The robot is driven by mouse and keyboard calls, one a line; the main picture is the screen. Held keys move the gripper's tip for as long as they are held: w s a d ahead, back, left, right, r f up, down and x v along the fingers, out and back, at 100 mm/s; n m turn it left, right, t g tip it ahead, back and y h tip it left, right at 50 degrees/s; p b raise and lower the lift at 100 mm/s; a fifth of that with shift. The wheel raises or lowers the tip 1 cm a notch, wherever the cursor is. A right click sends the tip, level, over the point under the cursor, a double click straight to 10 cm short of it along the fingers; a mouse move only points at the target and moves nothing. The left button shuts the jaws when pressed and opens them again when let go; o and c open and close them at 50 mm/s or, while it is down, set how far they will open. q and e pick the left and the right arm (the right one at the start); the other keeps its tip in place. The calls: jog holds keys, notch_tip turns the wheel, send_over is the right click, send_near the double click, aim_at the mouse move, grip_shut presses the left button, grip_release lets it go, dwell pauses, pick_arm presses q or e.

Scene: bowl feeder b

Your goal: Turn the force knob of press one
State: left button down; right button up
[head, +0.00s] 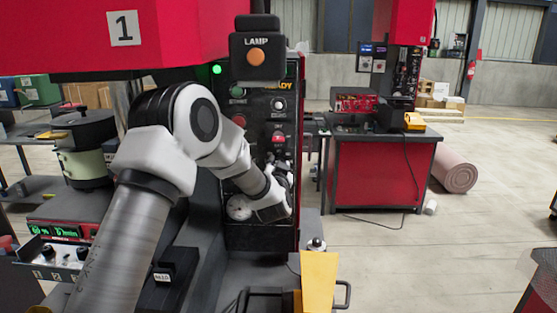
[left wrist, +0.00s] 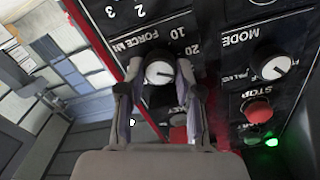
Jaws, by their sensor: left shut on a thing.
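Press one is the red machine (head: 180,40) marked 1, with a black control panel (head: 265,145) at its front. In the left wrist view the force knob (left wrist: 160,72) is a round white-faced knob with a dark pointer mark, beside the FORCE label and the numbers 10 and 20. My left gripper (left wrist: 160,85) has a finger on each side of this knob and is shut on it. In the head view my left gripper (head: 281,186) is at the lower right of the panel and hides the knob. My right gripper is not in view.
On the panel near my gripper are a MODE knob (left wrist: 276,67), a red STOP button (left wrist: 258,110) and a lit green lamp (left wrist: 271,141). A lamp box (head: 257,55) hangs above. A yellow block (head: 319,280) stands low in front. Press two's red bench (head: 378,180) is behind right.

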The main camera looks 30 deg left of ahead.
pick_arm(q)
jog(key=shift+m+p, duration=0.7)
jog(key=shift+m, duration=0.5)
